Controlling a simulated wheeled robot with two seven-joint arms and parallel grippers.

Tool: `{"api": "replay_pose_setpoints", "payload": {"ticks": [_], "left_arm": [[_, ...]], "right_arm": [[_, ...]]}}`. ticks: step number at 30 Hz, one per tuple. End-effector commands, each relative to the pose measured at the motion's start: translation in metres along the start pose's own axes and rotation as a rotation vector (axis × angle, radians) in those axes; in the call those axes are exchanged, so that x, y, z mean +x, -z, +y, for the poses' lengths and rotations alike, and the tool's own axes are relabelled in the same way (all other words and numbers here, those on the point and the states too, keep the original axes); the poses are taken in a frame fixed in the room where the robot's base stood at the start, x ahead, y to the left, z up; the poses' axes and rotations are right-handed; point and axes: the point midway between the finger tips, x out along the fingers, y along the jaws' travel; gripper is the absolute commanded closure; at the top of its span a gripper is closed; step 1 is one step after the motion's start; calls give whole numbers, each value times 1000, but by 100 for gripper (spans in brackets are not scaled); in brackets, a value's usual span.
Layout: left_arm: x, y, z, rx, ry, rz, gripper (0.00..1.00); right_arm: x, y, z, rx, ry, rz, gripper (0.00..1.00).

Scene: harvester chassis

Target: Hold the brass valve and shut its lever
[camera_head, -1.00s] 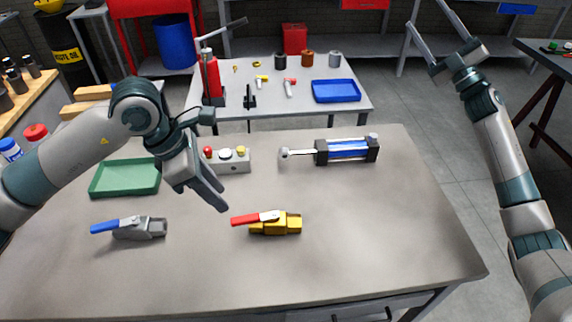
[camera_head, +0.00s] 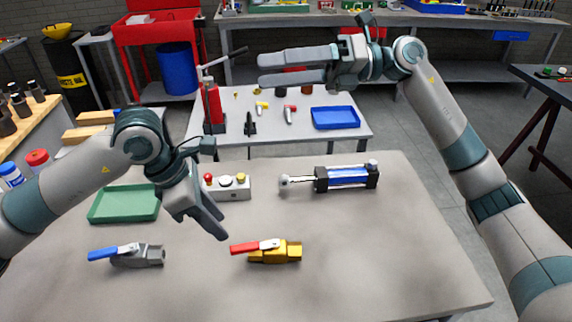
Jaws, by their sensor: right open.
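The brass valve (camera_head: 283,254) lies on the near table, a little right of centre. Its red lever (camera_head: 246,248) points left, roughly in line with the body, and extends past its left end. My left gripper (camera_head: 222,236) hangs above the table, up and left of the lever, with its fingers pointing down and right. It appears apart from the valve, and its finger gap is hard to see. My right gripper (camera_head: 264,70) is open and empty, with its fingers pointing left, high in view in front of the back table, far from the valve.
A grey valve with a blue lever (camera_head: 140,256) lies to the left. A green tray (camera_head: 124,217), a button box (camera_head: 228,190) and a blue cylinder (camera_head: 346,178) lie farther back. The table right of the brass valve is clear.

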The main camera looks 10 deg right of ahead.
Motion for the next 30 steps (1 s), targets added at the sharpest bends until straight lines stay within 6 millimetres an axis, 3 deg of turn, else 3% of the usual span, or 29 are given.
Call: {"api": "replay_pose_setpoints", "payload": {"ticks": [3, 7, 11, 15, 21, 30], "left_arm": [[0, 0, 0, 0, 0, 0, 69], [0, 0, 0, 0, 0, 0, 69], [0, 0, 0, 0, 0, 0, 69], [0, 0, 0, 0, 0, 0, 69], [0, 0, 0, 0, 0, 0, 69], [0, 0, 0, 0, 0, 0, 69]], "right_arm": [[38, 44, -8, -78, 78, 208, 42], [64, 96, -24, -169, 182, 453, 42], [71, 143, -45, -263, 298, 692, 42], [61, 182, -68, -364, 432, 939, 42], [32, 209, -93, -473, 606, 1215, 42], [9, 216, -105, -534, 718, 1369, 42]]}}
